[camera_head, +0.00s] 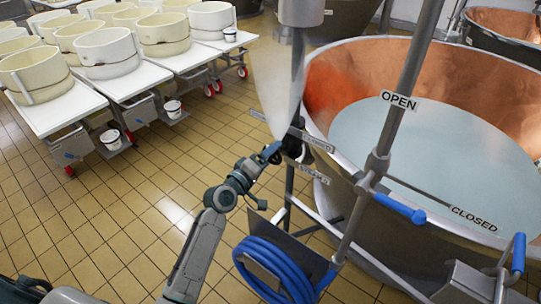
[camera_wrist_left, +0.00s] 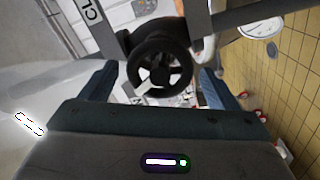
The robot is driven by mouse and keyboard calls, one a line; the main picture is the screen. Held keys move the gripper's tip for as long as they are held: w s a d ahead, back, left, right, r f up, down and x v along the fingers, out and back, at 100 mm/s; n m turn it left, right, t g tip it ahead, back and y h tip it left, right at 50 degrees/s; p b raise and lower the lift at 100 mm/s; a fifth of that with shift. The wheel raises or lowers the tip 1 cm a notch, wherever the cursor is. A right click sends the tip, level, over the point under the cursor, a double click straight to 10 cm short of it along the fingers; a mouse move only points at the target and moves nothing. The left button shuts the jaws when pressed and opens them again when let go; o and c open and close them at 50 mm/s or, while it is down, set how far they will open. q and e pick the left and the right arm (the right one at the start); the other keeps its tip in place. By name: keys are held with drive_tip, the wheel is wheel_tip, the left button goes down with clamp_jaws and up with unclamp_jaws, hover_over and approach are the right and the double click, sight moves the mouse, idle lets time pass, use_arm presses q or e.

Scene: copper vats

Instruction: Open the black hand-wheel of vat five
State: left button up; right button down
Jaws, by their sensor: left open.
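The black hand-wheel (camera_head: 294,146) sits on a pipe at the left side of the copper vat (camera_head: 325,85). In the left wrist view the hand-wheel (camera_wrist_left: 137,65) shows face-on, with a round rim and spokes. My left gripper (camera_head: 272,152) is open right at the wheel. In the wrist view one blue finger of the left gripper (camera_wrist_left: 158,80) stands on each side of the rim. I cannot tell whether either finger touches it. A small CLOSED sign (camera_head: 318,144) is beside the wheel. My right gripper is not in view.
A steel post with an OPEN sign (camera_head: 399,100) and a blue-handled lever (camera_head: 400,207) stands right of the wheel. A coiled blue hose (camera_head: 262,270) hangs below. White tables (camera_head: 60,108) with cheese moulds are at the left. The tiled floor (camera_head: 140,195) between is clear.

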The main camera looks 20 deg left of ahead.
use_arm(q)
drive_tip(key=b+v, duration=0.1)
drive_tip(key=v, duration=0.8)
drive_tip(key=shift+s, duration=0.3)
drive_tip(key=shift+a, duration=0.1)
drive_tip(key=s+a+f+m+g+y, duration=0.1)
drive_tip(key=s+a+f+g+y, duration=0.15)
drive_tip(key=f, duration=1.05)
drive_tip(key=s+a+f+m+g+y, duration=0.1)
drive_tip(key=s+a+f+g, duration=0.15)
drive_tip(key=f, duration=0.95)
drive_tip(key=s+a+f+m+g+y, duration=0.15)
drive_tip(key=s+f, duration=0.25)
drive_tip(key=f, duration=0.9)
drive_tip(key=s+a+f+m+g+y, duration=0.25)
drive_tip(key=s+f+g, duration=0.25)
drive_tip(key=s+f, duration=1.25)
drive_tip(key=s+f+m+g, duration=0.2)
drive_tip(key=s+f, duration=0.2)
drive_tip(key=s, duration=0.6)
drive_tip(key=s+d+f+m+g, duration=0.1)
drive_tip(key=s+f+g, duration=0.1)
drive_tip(key=s, duration=0.9)
drive_tip(key=shift+s+d+f+m, duration=0.3)
drive_tip(key=shift+f+m, duration=0.1)
drive_tip(key=shift+f, duration=0.5)
